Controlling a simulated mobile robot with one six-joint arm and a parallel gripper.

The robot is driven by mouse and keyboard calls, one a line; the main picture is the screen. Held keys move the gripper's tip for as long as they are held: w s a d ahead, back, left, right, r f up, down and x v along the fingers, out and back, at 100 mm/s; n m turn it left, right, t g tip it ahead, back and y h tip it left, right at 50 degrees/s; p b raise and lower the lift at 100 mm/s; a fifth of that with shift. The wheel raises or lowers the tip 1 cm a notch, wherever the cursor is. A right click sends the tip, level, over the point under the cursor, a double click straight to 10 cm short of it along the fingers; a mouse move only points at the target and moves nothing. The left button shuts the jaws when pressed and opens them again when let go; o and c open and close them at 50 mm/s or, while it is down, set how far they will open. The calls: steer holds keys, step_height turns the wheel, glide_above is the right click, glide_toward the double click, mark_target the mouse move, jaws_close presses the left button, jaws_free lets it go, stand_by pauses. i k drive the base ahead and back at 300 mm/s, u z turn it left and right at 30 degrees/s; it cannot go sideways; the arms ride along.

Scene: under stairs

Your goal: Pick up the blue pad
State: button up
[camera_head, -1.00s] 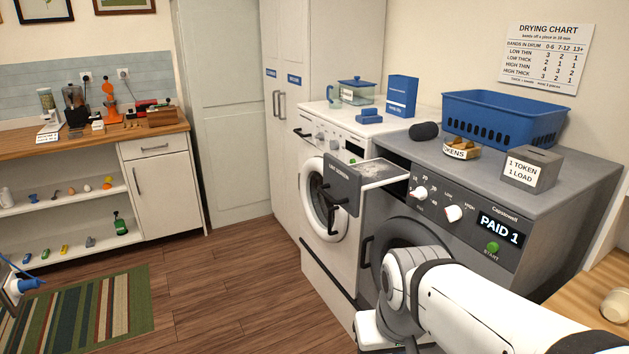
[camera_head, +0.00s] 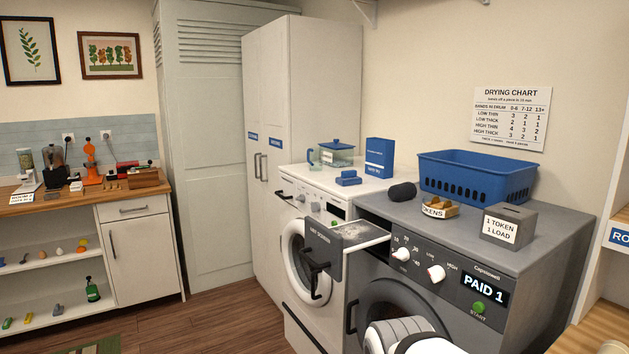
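A small blue block (camera_head: 348,178), which looks like the blue pad, lies on top of the white washing machine (camera_head: 300,172). It sits in front of a blue upright box and appears as a lower piece with a smaller raised part. My gripper is not in view. Only a white and grey part of my arm shows at the bottom edge, in front of the grey dryer.
A blue box (camera_head: 380,157) and lidded glass container (camera_head: 337,154) stand behind the block. A dark roll (camera_head: 402,191), token tray (camera_head: 438,208), blue basket (camera_head: 478,177) and token box (camera_head: 508,225) stand on the grey dryer (camera_head: 545,238). A lint drawer (camera_head: 325,248) juts out in front.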

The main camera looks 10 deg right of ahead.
mark_target(349, 178)
steer(key=u, duration=1.1)
steer(key=i, duration=4)
steer(key=z, duration=2.7)
